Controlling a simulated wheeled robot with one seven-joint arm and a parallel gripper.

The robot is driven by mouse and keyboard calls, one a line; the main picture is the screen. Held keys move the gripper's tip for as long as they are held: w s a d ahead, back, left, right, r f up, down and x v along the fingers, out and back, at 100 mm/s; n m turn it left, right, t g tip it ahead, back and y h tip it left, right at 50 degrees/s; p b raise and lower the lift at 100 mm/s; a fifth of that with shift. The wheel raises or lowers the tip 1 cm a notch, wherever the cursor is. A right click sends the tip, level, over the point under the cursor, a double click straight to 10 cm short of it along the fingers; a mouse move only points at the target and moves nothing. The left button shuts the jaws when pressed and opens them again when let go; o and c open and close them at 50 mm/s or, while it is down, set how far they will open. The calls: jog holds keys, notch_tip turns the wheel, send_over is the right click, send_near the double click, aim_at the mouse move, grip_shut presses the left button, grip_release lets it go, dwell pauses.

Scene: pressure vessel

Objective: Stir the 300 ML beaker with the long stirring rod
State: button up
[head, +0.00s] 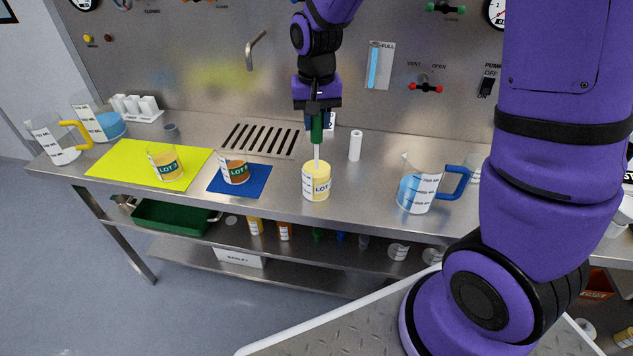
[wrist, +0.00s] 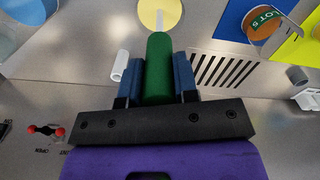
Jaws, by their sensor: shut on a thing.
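My gripper (head: 317,122) points down above the counter and is shut on the green handle of the long stirring rod (head: 316,134). In the wrist view the handle (wrist: 159,70) sits between the two blue fingers of my gripper (wrist: 158,78). The rod's pale shaft reaches down into a beaker of yellow liquid with a LOT label (head: 316,188); this beaker's top also shows in the wrist view (wrist: 147,14). The shaft's lower end is hidden in the liquid. The beaker stands upright on bare steel. I cannot read a 300 ML mark on it.
A LOT beaker (head: 235,170) stands on a blue mat (head: 257,187), another (head: 166,163) on a yellow mat (head: 110,167). A blue-handled jug (head: 419,187) is to the right. A white cylinder (head: 355,146) stands behind the yellow-liquid beaker. A slotted drain (head: 260,139) is behind left.

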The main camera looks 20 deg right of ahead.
notch_tip(320, 180, up, 13)
jog(key=shift+r, duration=0.2)
dwell(1.1)
dwell(0.5)
